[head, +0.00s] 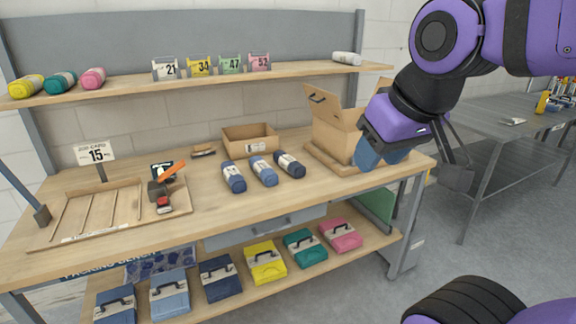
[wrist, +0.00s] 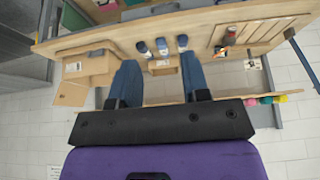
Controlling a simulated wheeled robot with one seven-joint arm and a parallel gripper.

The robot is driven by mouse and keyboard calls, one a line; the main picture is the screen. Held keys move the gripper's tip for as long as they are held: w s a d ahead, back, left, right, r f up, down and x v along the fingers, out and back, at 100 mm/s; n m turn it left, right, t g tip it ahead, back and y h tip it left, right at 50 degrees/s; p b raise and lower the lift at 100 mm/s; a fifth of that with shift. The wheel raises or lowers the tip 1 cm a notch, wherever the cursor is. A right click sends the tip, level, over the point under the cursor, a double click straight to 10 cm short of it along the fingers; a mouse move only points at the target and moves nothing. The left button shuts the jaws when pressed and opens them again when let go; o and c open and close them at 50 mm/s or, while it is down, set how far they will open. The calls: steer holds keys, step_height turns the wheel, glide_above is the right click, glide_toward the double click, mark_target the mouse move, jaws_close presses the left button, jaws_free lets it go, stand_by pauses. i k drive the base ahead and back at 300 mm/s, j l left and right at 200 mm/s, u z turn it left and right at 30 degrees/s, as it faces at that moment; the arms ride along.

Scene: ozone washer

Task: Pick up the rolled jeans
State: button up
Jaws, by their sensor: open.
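Three rolled jeans with pale bands lie side by side on the wooden bench: a mid-blue roll (head: 233,177) at left, a lighter blue roll (head: 263,171) in the middle and a navy roll (head: 290,164) at right. In the wrist view the same mid-blue roll (wrist: 183,43), lighter roll (wrist: 162,47) and navy roll (wrist: 143,50) sit beyond the fingertips. My gripper (head: 382,157) is open, with blue fingers, above the bench's right end, to the right of the rolls and apart from them. In the wrist view nothing is between its fingers (wrist: 159,66).
An open cardboard carton (head: 335,130) stands close beside my gripper. A low cardboard box (head: 250,139) is behind the rolls. A divided wooden tray (head: 78,222) with an orange-handled tool (head: 169,174) lies at left. The upper shelf (head: 210,78) holds coloured rolls and number cards. Bench front is mostly clear.

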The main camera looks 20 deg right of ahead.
mark_target(293, 167)
steer(key=i+l+z, duration=0.2)
steer(key=i, duration=0.55)
steer(key=i+l+z, duration=0.2)
steer(key=i, duration=0.6)
steer(key=j, duration=0.15)
